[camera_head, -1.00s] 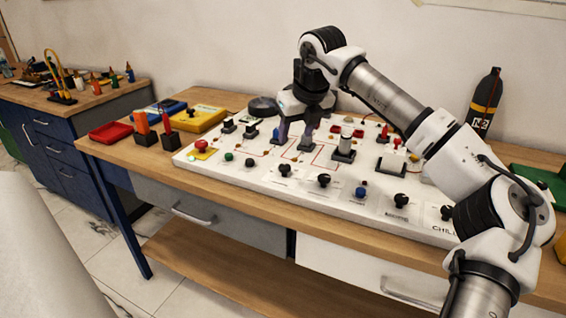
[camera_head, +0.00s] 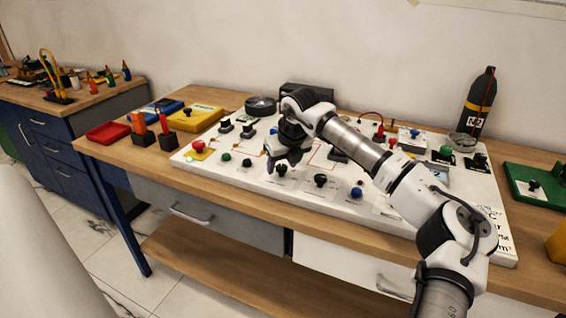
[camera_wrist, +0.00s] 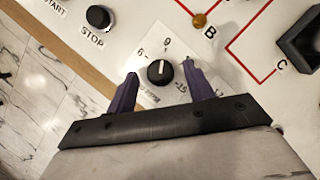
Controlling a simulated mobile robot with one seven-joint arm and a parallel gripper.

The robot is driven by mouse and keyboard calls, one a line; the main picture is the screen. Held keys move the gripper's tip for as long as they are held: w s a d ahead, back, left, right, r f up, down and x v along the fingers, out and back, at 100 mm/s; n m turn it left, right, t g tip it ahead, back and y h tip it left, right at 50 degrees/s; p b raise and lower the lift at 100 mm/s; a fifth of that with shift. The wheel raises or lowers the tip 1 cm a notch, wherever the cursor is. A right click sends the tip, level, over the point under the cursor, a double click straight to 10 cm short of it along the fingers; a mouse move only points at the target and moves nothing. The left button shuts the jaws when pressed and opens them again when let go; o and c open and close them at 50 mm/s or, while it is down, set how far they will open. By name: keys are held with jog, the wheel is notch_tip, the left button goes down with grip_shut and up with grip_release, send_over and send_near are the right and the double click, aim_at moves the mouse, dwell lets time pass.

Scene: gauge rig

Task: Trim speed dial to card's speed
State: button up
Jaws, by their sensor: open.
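A black round dial (camera_wrist: 160,72) with a white pointer mark lies on the white panel (camera_wrist: 120,55) in the wrist view. Printed numbers surround it, and its mark points roughly up, towards the figure at the top. I cannot read its name. My gripper (camera_wrist: 160,69) is open, with one dark purple finger on each side of the dial and gaps to both. In the head view my gripper (camera_head: 283,163) is low over the panel's front row, by a black knob (camera_head: 282,169). I cannot make out a card with a speed.
A black STOP button (camera_wrist: 97,17) sits left of the dial in the wrist view. An amber lamp (camera_wrist: 199,20) and a dark block (camera_wrist: 300,42) are to the right. In the head view, another black knob (camera_head: 321,180) and a blue button (camera_head: 357,192) are nearby.

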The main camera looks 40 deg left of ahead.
jog(key=c, duration=1)
jog(key=shift+o, duration=0.2)
jog(key=n, duration=0.2)
jog(key=n+g+p, duration=0.1)
jog(key=n, duration=0.1)
jog(key=shift+w+r+g, duration=0.1)
jog(key=shift+w+g, duration=0.1)
jog(key=shift+g, duration=0.1)
jog(key=shift+w+n+g+p, duration=0.1)
jog(key=shift+n+g+p, duration=0.75)
jog(key=shift+n, duration=1.15)
jog(key=o, duration=1)
jog(key=shift+c, duration=0.2)
